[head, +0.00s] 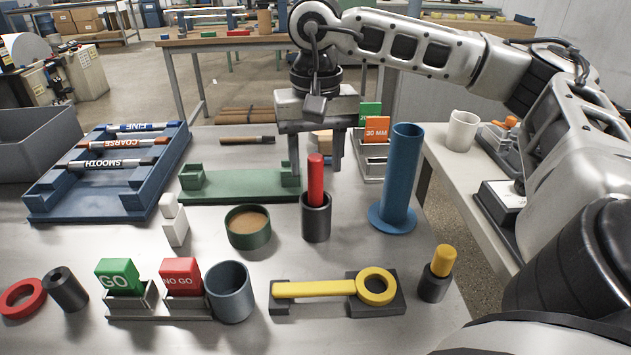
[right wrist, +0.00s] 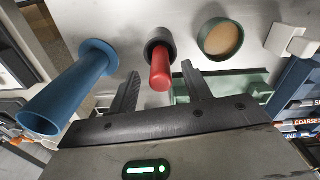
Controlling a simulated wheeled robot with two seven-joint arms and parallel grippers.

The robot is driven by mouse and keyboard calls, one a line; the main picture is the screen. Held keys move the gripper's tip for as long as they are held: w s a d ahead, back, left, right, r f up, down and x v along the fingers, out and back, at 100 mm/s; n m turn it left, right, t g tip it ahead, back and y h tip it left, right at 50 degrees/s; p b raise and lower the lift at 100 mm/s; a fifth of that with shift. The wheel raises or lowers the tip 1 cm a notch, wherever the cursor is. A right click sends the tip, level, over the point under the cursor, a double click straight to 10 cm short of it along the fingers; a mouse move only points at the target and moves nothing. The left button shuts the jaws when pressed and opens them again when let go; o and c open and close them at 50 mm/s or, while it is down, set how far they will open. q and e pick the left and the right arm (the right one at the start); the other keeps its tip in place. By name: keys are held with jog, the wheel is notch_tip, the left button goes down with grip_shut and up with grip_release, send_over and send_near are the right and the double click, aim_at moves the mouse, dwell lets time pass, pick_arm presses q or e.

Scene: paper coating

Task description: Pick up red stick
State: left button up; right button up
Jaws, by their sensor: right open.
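The red stick (head: 316,180) stands upright in a dark cylindrical holder (head: 316,217) near the middle of the table. My right gripper (head: 317,170) is open, with its fingers pointing down, above and around the level of the stick's top in the head view. In the right wrist view the red stick (right wrist: 160,72) shows between the two open fingers of the right gripper (right wrist: 162,85), apart from both. Its lower end is hidden inside the dark holder (right wrist: 157,45). My left gripper is in neither view.
A tall blue tube (head: 402,175) stands just right of the stick. A green round cup (head: 248,228) and a green stand (head: 235,183) are to the left. A yellow gauge (head: 320,289) lies in front. A blue rack (head: 80,190) with labelled sticks is far left.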

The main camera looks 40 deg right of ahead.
aim_at(315, 195)
jog(key=shift+f, duration=1.35)
jog(key=shift+w, duration=0.1)
grip_shut()
jog(key=shift+r, duration=0.1)
